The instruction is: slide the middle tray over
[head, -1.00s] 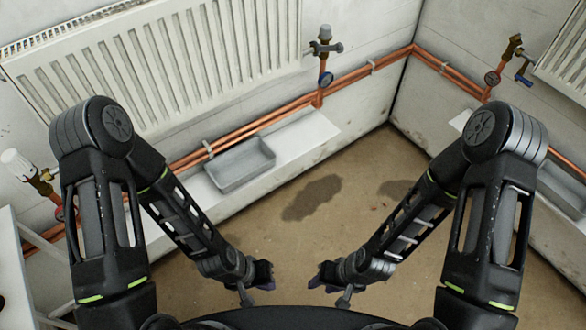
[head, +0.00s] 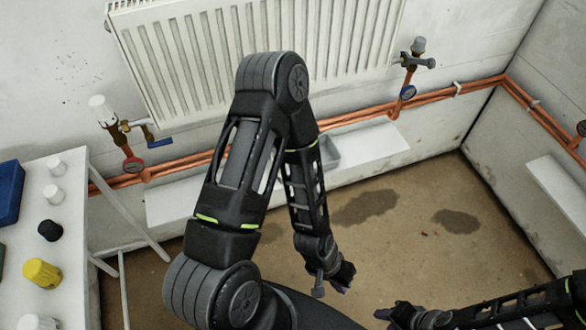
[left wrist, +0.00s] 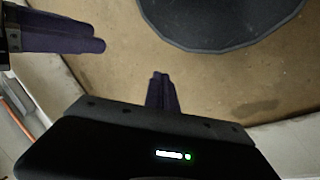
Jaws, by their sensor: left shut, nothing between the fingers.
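My left gripper (head: 346,279) hangs over the floor, in front of the ledge and apart from the tray. Its purple fingers (left wrist: 161,93) are together and empty in the left wrist view. My right gripper (head: 384,313) is low in the head view, also away from the tray. Its fingers (left wrist: 65,37) look closed together at the upper left of the left wrist view.
The white ledge (head: 375,148) is bare right of the tray. Copper pipes (head: 350,116) with valves run above it, under the radiator (head: 270,50). A white table (head: 75,215) with several caps and a blue bin (head: 10,192) stands at left. Another ledge (head: 560,190) is at right.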

